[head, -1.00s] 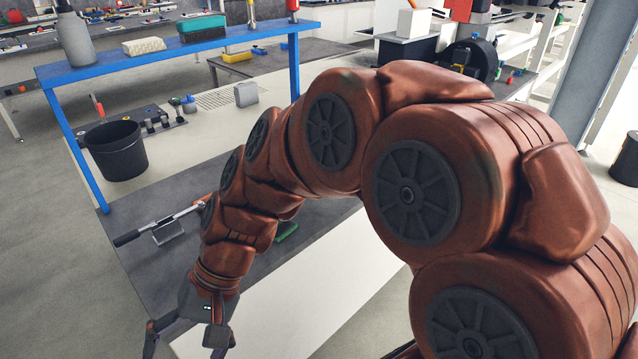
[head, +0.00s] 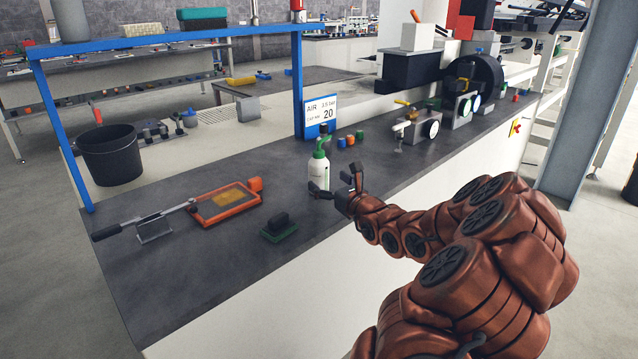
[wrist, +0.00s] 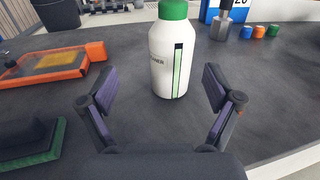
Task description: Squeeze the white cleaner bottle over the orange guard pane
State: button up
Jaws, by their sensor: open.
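The white cleaner bottle (head: 319,172) with a green top stands upright on the dark bench top. In the wrist view the bottle (wrist: 172,62) is straight ahead, just beyond and between my fingertips. My gripper (head: 334,188) is open and empty beside the bottle, with its fingers (wrist: 168,90) spread on either side of the view and not closed on it. The orange guard pane (head: 228,203) lies on the bench left of the bottle, with a yellowish patch in its middle. Its right part shows at the left of the wrist view (wrist: 84,66).
A green-based dark block (head: 279,228) sits in front of the pane and bottle. A long-handled lever (head: 150,222) lies left of the pane. A blue sign reading 20 (head: 319,114), a dark-topped bottle behind, and small coloured caps (head: 350,140) stand close behind the bottle.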

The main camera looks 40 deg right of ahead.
aim_at(324, 175)
jog(key=shift+s+d+f+m+h, duration=0.25)
jog(key=shift+d+f+m+h, duration=0.1)
jog(key=shift+d, duration=0.25)
jog(key=shift+w+d, duration=0.15)
jog(key=shift+d, duration=0.05)
jog(key=shift+x, duration=3.65)
jog(key=shift+a, duration=0.1)
jog(key=shift+c, duration=0.2)
jog(key=c, duration=1.4)
jog(key=shift+c, duration=0.2)
jog(key=shift+r, duration=0.1)
